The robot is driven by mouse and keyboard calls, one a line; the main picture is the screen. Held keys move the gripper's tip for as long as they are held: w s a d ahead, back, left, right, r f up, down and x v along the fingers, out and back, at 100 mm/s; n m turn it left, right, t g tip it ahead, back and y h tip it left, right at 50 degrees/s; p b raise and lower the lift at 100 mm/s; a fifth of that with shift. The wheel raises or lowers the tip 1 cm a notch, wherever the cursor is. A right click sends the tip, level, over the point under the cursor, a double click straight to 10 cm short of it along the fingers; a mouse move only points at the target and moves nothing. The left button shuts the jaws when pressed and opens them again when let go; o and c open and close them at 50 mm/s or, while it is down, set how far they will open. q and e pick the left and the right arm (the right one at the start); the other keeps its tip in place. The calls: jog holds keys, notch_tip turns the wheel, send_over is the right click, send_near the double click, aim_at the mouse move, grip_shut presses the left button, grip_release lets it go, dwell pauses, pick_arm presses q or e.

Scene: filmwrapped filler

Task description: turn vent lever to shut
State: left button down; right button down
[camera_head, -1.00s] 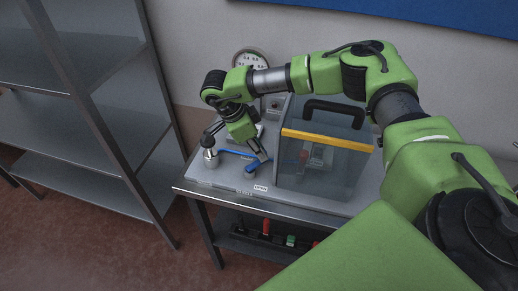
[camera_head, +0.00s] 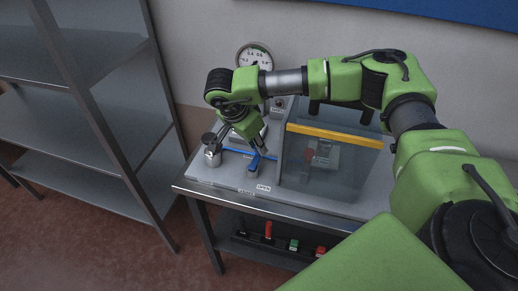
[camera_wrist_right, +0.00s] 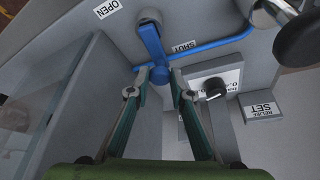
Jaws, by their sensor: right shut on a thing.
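The blue vent lever (camera_head: 255,165) stands on the grey bench panel, left of the clear-walled box. In the right wrist view the lever (camera_wrist_right: 150,38) runs from its round hub down to between my right fingertips. A SHUT label (camera_wrist_right: 184,47) is close to the right of its handle, and an OPEN label (camera_wrist_right: 108,8) lies up and left of the hub. My right gripper (camera_wrist_right: 161,90) is shut on the lever's end; in the head view my right gripper (camera_head: 262,147) reaches down from above, partly hiding the handle. My left gripper is not in view.
The clear box (camera_head: 335,165) with a yellow edge stands right of the lever. A metal canister (camera_head: 212,155) with a dark knob is at left. A gauge (camera_head: 254,56) is behind. A RELIEF SET label (camera_wrist_right: 262,107) is near my fingers. A steel shelf (camera_head: 75,105) stands left.

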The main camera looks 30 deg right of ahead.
jog(key=shift+w+a+n+b, duration=0.15)
jog(key=shift+n+b, duration=0.15)
jog(key=shift+n, duration=0.3)
jog(key=c, duration=1.8)
grip_release()
jog(key=shift+c, duration=0.2)
jog(key=v, duration=1.2)
